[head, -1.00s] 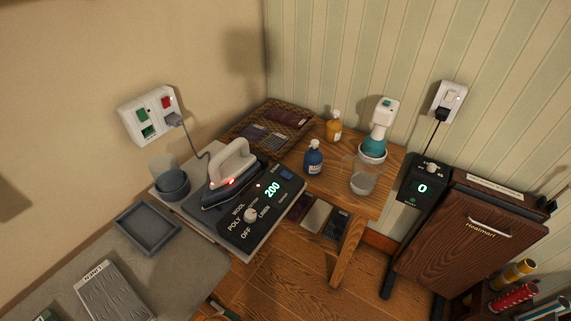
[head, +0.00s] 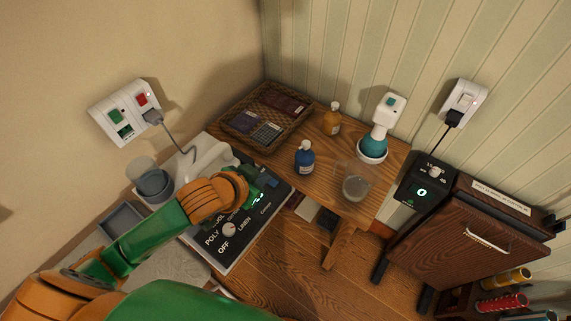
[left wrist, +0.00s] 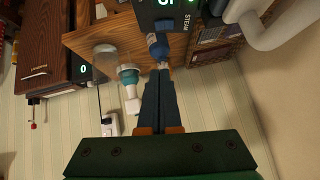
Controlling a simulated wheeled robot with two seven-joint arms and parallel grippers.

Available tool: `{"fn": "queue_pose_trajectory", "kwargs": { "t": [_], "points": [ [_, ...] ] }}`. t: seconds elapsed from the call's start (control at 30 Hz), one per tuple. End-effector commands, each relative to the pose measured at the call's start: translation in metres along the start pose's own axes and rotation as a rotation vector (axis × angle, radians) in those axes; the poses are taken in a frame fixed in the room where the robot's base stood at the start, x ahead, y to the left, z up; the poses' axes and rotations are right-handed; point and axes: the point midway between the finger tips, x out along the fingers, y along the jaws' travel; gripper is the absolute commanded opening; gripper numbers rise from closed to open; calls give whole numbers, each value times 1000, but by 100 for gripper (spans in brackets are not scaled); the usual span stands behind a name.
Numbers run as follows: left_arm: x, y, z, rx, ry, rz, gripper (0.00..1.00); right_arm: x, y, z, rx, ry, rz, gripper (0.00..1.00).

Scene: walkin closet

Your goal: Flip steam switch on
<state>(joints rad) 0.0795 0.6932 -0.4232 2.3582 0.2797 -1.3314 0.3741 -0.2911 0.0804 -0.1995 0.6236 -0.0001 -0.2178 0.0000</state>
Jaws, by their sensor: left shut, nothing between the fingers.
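The dark control panel (head: 243,226) of the ironing station has a knob, a partly covered green display and a blue switch (head: 272,181) at its far right corner. In the left wrist view the panel (left wrist: 148,17) shows at the top edge, cut off, with the word STEAM on it. My left gripper (left wrist: 163,72) is shut and empty, its fingers pointing toward the panel and the blue bottle. In the head view my left arm reaches over the iron and panel, and its wrist hides part of both. I cannot tell whether the fingers touch the switch. My right gripper is not in view.
A blue bottle (head: 304,158) stands close to the panel. An amber bottle (head: 331,120), a clear cup (head: 355,184) and a teal-and-white steamer (head: 379,131) stand farther right. A woven tray (head: 229,129) lies behind. The iron's cord runs to the wall socket (head: 126,113).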

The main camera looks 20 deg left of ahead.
Motion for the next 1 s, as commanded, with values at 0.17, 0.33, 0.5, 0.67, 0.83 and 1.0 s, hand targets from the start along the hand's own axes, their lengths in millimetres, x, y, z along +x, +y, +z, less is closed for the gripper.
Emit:
{"fn": "queue_pose_trajectory", "kwargs": {
  "t": [0.17,0.33,0.5,0.67,0.83,1.0],
  "points": [
    [0,0,0,0,0,0,0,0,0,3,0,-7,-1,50],
    [4,0,0,-2,-2,1,0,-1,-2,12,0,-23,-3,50],
    [32,0,0,-4,-2,0,0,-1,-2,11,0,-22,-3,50],
    [68,0,0,-3,-2,-1,0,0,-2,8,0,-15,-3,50],
    [104,0,0,-1,-1,0,0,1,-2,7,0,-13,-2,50],
    [120,0,20,-1,-3,0,0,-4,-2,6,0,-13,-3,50]
  ]
}}
